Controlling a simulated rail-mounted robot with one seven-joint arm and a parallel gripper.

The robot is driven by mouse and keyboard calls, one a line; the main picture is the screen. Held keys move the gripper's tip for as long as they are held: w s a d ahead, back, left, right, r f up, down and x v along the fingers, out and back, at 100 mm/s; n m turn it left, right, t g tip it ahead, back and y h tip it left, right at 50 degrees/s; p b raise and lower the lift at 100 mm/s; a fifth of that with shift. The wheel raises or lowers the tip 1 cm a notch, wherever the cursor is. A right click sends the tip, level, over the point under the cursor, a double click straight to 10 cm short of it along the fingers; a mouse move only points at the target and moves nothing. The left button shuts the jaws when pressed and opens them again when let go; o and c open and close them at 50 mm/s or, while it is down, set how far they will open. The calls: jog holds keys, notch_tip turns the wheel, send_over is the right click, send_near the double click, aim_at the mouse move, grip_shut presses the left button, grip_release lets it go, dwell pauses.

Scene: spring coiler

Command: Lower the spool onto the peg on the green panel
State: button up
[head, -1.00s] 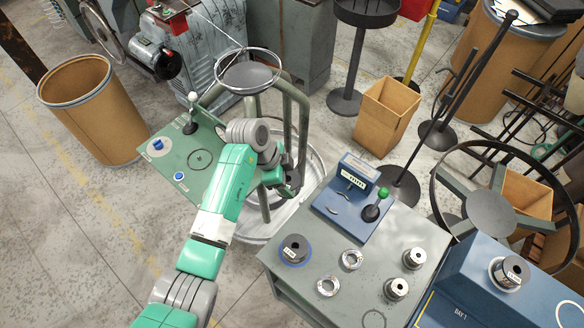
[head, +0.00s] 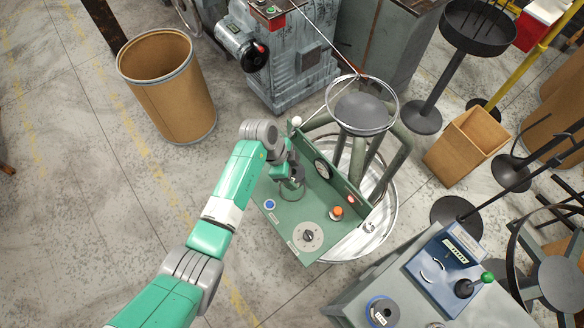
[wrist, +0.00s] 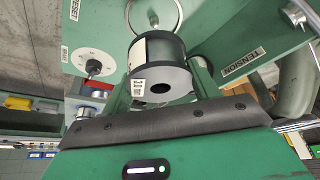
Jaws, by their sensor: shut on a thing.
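My gripper (head: 289,176) is over the upper left part of the green panel (head: 283,226) in the head view. It is shut on a dark spool (wrist: 165,60) with a white label, which sits between the fingers in the wrist view with its end hole facing the camera. In the head view the spool is small and partly hidden by the gripper. A pale ring (wrist: 133,14) shows on the panel beyond the spool, with a small post-like thing, perhaps the peg, inside it. The spool hides part of the ring; whether it touches the peg I cannot tell.
A grey bench (head: 490,312) is at lower right, a fibre drum (head: 170,92) at upper left.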

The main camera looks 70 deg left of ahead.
jog(key=shift+a+f+b, duration=0.1)
jog(key=shift+f+b, duration=2)
jog(key=shift+f, duration=0.35)
jog(key=shift+f+b, duration=1.25)
jog(key=shift+f, duration=0.4)
jog(key=o, duration=1.3)
jog(key=p+v, duration=0.1)
jog(key=v, duration=0.6)
jog(key=shift+s+a+r, duration=0.1)
jog(key=shift+s+r, duration=0.05)
jog(key=shift+r, duration=0.2)
